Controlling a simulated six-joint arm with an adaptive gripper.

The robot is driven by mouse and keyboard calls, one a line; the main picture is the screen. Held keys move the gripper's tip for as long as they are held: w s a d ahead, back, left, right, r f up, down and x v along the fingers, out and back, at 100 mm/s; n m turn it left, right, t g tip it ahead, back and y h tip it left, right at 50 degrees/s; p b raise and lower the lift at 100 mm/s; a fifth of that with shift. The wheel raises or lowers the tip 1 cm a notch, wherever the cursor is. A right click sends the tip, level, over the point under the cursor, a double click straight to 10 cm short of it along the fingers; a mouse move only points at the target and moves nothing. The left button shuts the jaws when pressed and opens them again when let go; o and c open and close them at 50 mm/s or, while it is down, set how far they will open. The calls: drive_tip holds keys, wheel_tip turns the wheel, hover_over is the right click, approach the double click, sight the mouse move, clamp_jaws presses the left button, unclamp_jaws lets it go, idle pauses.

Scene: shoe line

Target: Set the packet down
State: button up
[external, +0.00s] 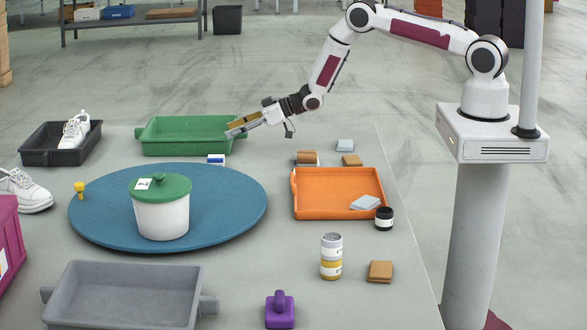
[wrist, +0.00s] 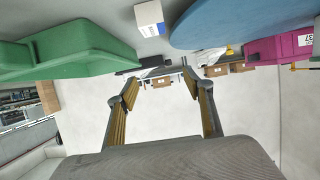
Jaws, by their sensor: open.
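A pale blue packet (external: 364,202) lies in the front right corner of the orange tray (external: 325,213), at its rim. Another pale blue flat piece (external: 345,145) lies on the table behind the tray. My gripper (external: 236,127) is open, with nothing visible between its fingers; it is above the table near the right end of the green tray (external: 187,143). In the wrist view my open gripper (wrist: 160,88) points toward the floor and far shelving. No packet shows in the wrist view.
A blue round board (external: 100,215) carries a white pot with green lid (external: 161,215). A small blue-and-white box (external: 216,159), brown roll (external: 307,158), dark jar (external: 384,219), stacked jars (external: 331,256), purple object (external: 280,310) and grey bin (external: 130,290) stand around it.

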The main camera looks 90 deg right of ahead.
sight(221, 157)
drive_tip(key=shift+s+f, duration=0.1)
drive_tip(key=shift+f, duration=0.35)
drive_tip(key=shift+f, duration=0.1)
drive_tip(key=shift+f, duration=2.8)
drive_tip(key=shift+f, duration=0.1)
drive_tip(key=shift+f, duration=0.5)
drive_tip(key=shift+x, duration=2.45)
drive_tip(key=c, duration=1.3)
